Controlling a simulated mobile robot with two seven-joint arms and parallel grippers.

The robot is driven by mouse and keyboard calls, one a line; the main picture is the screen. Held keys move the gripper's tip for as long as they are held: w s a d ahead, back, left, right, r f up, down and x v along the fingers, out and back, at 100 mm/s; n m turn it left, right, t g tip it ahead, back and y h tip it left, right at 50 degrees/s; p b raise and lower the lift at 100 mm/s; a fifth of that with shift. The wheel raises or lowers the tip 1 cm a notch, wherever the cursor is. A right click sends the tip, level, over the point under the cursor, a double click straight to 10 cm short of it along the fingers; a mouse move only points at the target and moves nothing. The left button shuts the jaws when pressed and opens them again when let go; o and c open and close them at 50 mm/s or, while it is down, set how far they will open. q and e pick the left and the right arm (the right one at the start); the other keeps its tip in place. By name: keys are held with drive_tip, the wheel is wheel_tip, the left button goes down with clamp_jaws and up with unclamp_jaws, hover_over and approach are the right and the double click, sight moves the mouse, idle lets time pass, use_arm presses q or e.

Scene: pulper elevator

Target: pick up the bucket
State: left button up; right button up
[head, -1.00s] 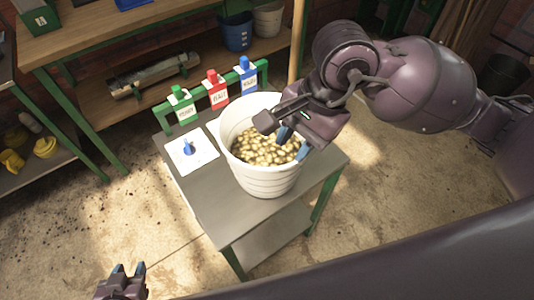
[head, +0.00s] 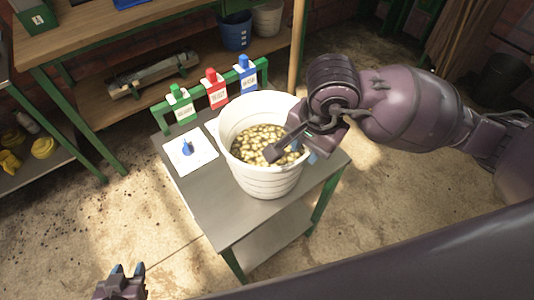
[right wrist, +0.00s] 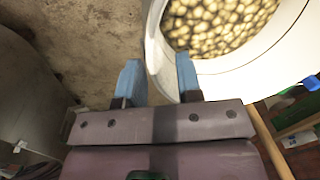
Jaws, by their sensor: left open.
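The white bucket (head: 268,180) stands upright on the small grey table and is filled with pale yellow-brown, round pieces. My right gripper (head: 308,150) is at the bucket's right rim, partly hidden by its own wrist in the head view. In the right wrist view its two blue fingers (right wrist: 158,78) are apart, with the bucket's rim (right wrist: 153,42) between them, one finger on each side. Whether they touch the wall I cannot tell. My left gripper (head: 127,269) is open and empty, low at the lower left, away from the bucket.
The small table (head: 215,200) has a green frame. Green (head: 181,105), red (head: 214,90) and blue (head: 245,75) labelled switches stand behind the bucket. A white plate with a blue knob (head: 188,150) lies left of it. A wooden workbench (head: 100,40) stands behind.

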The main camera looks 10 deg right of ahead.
sight(304, 160)
wheel_tip(304, 160, down, 3)
drive_tip(key=shift+w+f, duration=0.1)
clamp_jaws()
idle(1.4)
